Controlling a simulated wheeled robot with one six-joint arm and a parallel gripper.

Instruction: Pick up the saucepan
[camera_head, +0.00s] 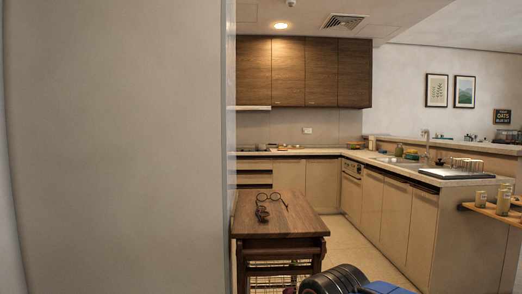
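I cannot make out a saucepan for certain. Some small dark items (286,148) sit on the back counter below the wooden wall cabinets, too small to identify. The left part of that counter is hidden behind a large grey surface that fills the left of the view. My gripper cannot be made out in this view.
A wooden table (262,222) with dark glasses-like items (268,198) stands in the near middle. A U-shaped counter (440,179) with a sink and faucet (426,140) runs along the right. Clear floor (338,233) lies between them. A wooden shelf (490,211) holds cups at far right.

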